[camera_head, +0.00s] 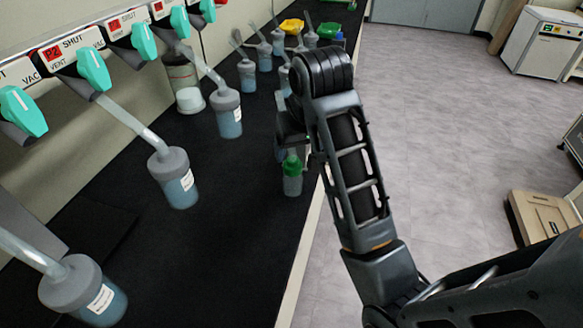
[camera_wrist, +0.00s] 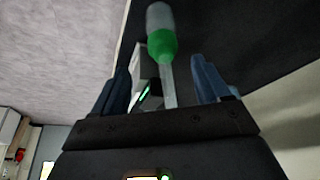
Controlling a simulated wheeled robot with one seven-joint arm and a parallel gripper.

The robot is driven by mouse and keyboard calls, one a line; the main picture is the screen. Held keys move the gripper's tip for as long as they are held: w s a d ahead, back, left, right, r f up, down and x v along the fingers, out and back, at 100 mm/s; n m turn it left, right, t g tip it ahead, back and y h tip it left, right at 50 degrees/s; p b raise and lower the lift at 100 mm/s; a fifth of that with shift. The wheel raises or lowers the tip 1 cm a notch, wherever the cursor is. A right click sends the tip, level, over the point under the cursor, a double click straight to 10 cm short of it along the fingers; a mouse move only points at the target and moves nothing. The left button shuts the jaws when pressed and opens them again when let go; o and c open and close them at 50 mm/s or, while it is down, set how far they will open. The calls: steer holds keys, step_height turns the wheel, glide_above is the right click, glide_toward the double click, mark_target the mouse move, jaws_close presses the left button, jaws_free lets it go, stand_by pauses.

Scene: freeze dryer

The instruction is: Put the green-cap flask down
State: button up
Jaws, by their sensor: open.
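The green-cap flask (camera_head: 292,178) stands upright on the black bench top near its right edge, just in front of my gripper. It has a green cap and a pale translucent body. In the wrist view the green-cap flask (camera_wrist: 161,32) shows beyond the fingertips, apart from both fingers. My gripper (camera_wrist: 165,80) is open, with one blue-grey finger on each side and a clear gap between them. In the head view my gripper (camera_head: 300,143) is largely hidden behind my arm.
Grey-capped flasks (camera_head: 173,177) with blue liquid hang from teal valves (camera_head: 94,69) along the left. The black bench top (camera_head: 235,240) is clear in front of the green-cap flask. Its right edge drops to the floor.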

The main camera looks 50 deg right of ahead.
mark_target(294, 157)
steer(key=shift+b+x, duration=1.1)
steer(key=shift+x, duration=2.55)
steer(key=shift+w+a, duration=0.1)
steer(key=shift+w, duration=0.1)
steer(key=shift+c, duration=0.4)
steer(key=c, duration=1.2)
steer(key=shift+r, duration=0.1)
steer(key=shift+r, duration=0.1)
step_height(294, 157, up, 4)
steer(key=shift+r, duration=0.2)
steer(key=shift+s+d+r+p, duration=0.45)
steer(key=shift+d+r, duration=0.6)
steer(key=shift+d, duration=0.85)
steer(key=shift+s+d+r+p, duration=0.25)
steer(key=shift+d+r+p, duration=0.3)
steer(key=shift+d+r, duration=0.9)
steer(key=shift+s+d+r+p, duration=0.35)
steer(key=shift+d+r+p, duration=0.25)
steer(key=shift+d, duration=1.7)
